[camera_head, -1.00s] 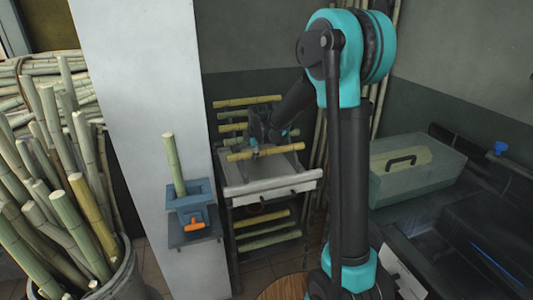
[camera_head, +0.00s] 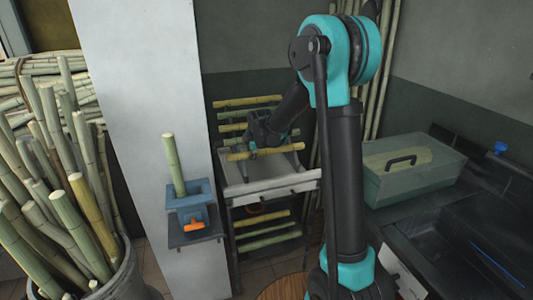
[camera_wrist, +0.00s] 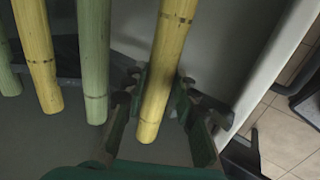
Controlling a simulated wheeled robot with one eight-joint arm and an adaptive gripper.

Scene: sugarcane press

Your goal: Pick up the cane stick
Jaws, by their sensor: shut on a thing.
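A yellow cane stick (camera_head: 268,152) lies across in front of the rack, above the grey tray (camera_head: 236,184) in the head view. My gripper (camera_head: 256,145) is on this stick, towards its left part. In the wrist view the yellow stick (camera_wrist: 171,50) runs between the two green fingers of my gripper (camera_wrist: 161,84), which are shut on it. Its near end sticks out towards my palm. The head view shows the fingers small and partly hidden by the stick and wrist.
More sticks lie to the left in the wrist view, a green one (camera_wrist: 94,60) and a yellow one (camera_wrist: 38,55). A blue clamp (camera_head: 190,196) holds an upright cane (camera_head: 175,165) beside the white pillar (camera_head: 150,110). A lidded clear box (camera_head: 415,178) stands at the right.

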